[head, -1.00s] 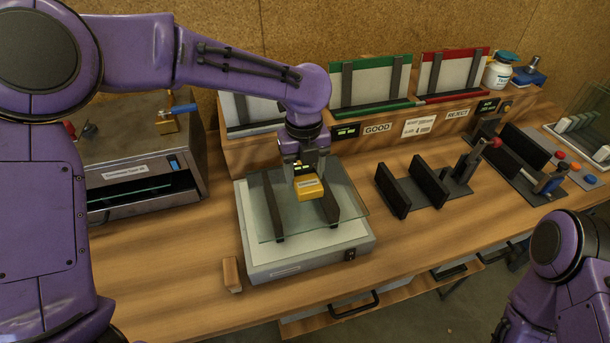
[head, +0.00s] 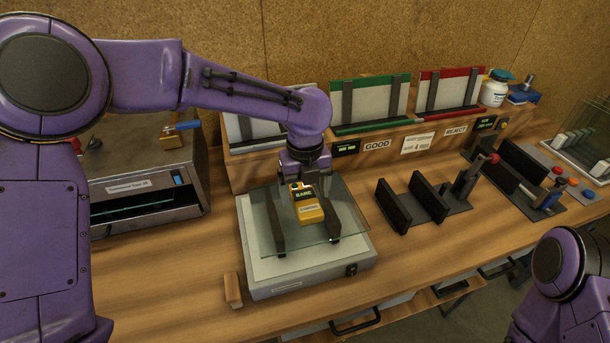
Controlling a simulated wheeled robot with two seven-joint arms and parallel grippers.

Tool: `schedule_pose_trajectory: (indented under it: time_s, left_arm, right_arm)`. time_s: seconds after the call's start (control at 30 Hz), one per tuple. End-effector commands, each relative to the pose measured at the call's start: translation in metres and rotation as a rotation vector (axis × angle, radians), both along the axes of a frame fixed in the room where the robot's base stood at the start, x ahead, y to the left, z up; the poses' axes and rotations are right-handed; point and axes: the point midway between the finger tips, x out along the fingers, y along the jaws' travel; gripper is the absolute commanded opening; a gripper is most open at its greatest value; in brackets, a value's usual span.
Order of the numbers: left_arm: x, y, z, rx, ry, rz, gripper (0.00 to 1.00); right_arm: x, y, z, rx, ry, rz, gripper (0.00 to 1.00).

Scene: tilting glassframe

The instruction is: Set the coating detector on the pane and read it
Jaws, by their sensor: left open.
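The coating detector (head: 308,207) is a small yellow box with a dark display that appears to read BARE. It sits on the glass pane (head: 345,222), which lies across two dark bars on a white box-shaped stand (head: 312,281). My left gripper (head: 304,183) is directly above the far end of the detector, pointing down, with its jaws open. The fingertips are partly hidden, and I cannot tell whether they touch the detector. My right arm shows at the lower right, but its gripper is out of view.
Behind stands a wooden rack with a green GOOD slot (head: 370,98) and a red REJECT slot (head: 450,90). A metal tester box (head: 150,190) is at left. Black upright holders (head: 412,200) and a red-knobbed clamp (head: 470,180) stand at right. A small wooden block (head: 233,290) lies in front.

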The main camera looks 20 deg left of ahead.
Motion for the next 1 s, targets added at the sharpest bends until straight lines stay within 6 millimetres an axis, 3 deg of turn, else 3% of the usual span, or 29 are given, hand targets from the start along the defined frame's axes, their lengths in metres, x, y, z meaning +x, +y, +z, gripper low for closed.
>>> schedule_pose_trajectory:
  time_s: [0.2, 0.4, 0.57, 1.0]
  left_arm:
    - [0.001, 0.000, 0.057, -0.003, -0.007, 0.001, 0.83]
    - [0.001, 0.000, 0.095, -0.001, -0.003, 0.001, 0.83]
    - [0.000, 0.000, 0.105, -0.001, -0.001, 0.001, 0.83]
    - [0.000, 0.000, 0.105, 0.000, 0.000, 0.001, 0.83]
  right_arm:
    - [0.000, 0.000, -0.004, 0.000, 0.000, 0.000, 0.36]
    - [0.000, 0.000, -0.005, 0.000, 0.000, 0.000, 0.36]
    - [0.000, 0.000, -0.005, 0.000, 0.000, 0.000, 0.36]
    - [0.000, 0.000, -0.004, 0.000, 0.000, 0.000, 0.36]
